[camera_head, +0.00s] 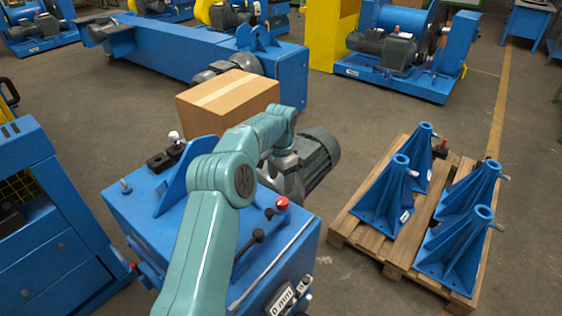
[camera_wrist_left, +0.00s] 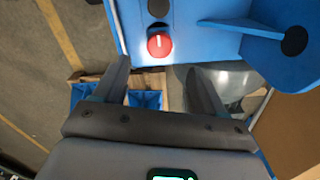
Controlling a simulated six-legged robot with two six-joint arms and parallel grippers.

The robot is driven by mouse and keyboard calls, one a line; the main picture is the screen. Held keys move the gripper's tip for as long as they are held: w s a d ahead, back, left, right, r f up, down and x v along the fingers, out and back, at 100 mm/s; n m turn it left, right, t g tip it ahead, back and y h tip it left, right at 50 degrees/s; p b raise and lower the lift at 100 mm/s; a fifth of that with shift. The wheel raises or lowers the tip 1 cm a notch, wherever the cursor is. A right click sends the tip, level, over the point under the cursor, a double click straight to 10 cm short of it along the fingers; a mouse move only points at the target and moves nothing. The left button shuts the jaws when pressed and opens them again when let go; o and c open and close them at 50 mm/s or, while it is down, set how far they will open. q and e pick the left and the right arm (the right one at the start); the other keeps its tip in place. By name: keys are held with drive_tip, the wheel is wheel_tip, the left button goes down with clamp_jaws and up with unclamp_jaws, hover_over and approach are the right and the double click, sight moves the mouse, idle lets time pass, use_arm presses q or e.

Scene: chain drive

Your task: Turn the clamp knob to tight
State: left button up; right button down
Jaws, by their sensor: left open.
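A red round knob (camera_head: 282,203), which looks like the clamp knob, stands at the right edge of the blue machine top (camera_head: 140,215). In the left wrist view the red knob (camera_wrist_left: 160,46) has a pale line across its face. My left gripper (camera_wrist_left: 161,76) is open with nothing between its fingers. In that view the knob lies just beyond the gap between the fingertips, apart from both. In the head view my left arm reaches over the machine and its wrist is behind the knob; the fingers are hard to make out. My right gripper is not in view.
Black knobs (camera_head: 258,235) stand beside the red one. A blue upright plate (camera_head: 182,180) rises from the machine top. A grey motor (camera_head: 318,150) and a cardboard box (camera_head: 225,100) are behind. A pallet (camera_head: 352,232) with blue brackets stands on the right.

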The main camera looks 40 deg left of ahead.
use_arm(q)
wheel_tip(320, 180, up, 8)
drive_tip(key=p, duration=0.1)
drive_tip(key=shift+f, duration=0.2)
idle(0.3)
drive_tip(key=s+d+f+h, duration=0.2)
drive_tip(key=d+f+h, duration=0.1)
drive_tip(key=d+f, duration=1.7)
drive_tip(key=s+d+f+n+p, duration=0.1)
drive_tip(key=s+d+f+n, duration=0.1)
drive_tip(key=s+d+f, duration=0.6)
drive_tip(key=s+d+n, duration=0.1)
drive_tip(key=s+d, duration=0.2)
drive_tip(key=s, duration=0.5)
drive_tip(key=s+d+n+h, duration=0.1)
drive_tip(key=s+d, duration=0.3)
drive_tip(key=s, duration=0.4)
drive_tip(key=shift+d+r, duration=0.2)
drive_tip(key=shift+r, duration=0.2)
